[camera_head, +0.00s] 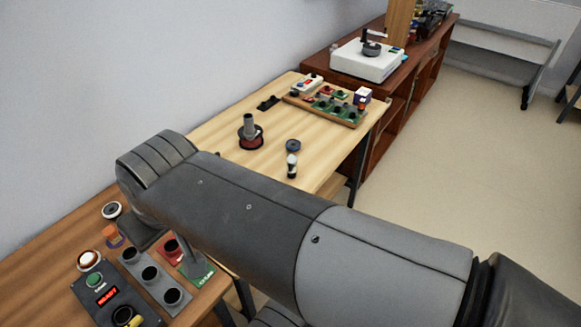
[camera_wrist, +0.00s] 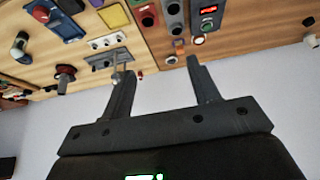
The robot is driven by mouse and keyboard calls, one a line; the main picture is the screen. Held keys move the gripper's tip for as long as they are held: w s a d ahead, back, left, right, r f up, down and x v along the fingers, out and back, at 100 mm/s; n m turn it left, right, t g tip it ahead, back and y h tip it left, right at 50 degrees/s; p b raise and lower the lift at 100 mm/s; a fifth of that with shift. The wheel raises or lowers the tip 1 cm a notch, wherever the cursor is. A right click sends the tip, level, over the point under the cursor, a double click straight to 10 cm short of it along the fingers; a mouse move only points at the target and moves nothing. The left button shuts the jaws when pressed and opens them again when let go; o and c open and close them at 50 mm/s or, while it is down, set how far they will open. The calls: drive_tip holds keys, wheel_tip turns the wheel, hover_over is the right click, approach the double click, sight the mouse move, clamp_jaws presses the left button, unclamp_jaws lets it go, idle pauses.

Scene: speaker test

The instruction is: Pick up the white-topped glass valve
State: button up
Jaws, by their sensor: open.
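A small upright piece with a pale, white part and a dark part (camera_head: 292,165) stands on the light wooden table in the head view; it looks most like the valve, but it is too small to be sure. A similar pale and dark piece (camera_wrist: 20,46) lies at the upper left of the wrist view, well left of my gripper. My gripper (camera_wrist: 159,68) is open with nothing between its fingers, which point toward the table edge by the wall. In the head view my arm crosses the middle and the fingers are largely hidden.
A board of parts (camera_head: 328,105) lies behind. A control panel (camera_head: 108,298) and a grey block with dark holes (camera_head: 152,275) are on the near table.

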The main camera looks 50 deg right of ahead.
drive_tip(key=shift+o, duration=0.2)
idle(0.6)
drive_tip(key=w+d+n+g, duration=0.2)
drive_tip(key=w+d, duration=0.7)
drive_tip(key=d, duration=0.1)
drive_tip(key=n+g, duration=0.4)
hover_over(292, 155)
drive_tip(key=f, duration=1.5)
drive_tip(key=shift+w+a, duration=0.1)
drive_tip(key=shift+w, duration=0.25)
drive_tip(key=shift+s+d+f, duration=0.1)
drive_tip(key=shift+d+f, duration=0.15)
drive_tip(key=shift+f, duration=0.05)
wheel_tip(292, 155, down, 11)
drive_tip(key=shift+s+a+r, duration=0.1)
drive_tip(key=shift+s+r, duration=0.05)
drive_tip(key=shift+r, duration=0.05)
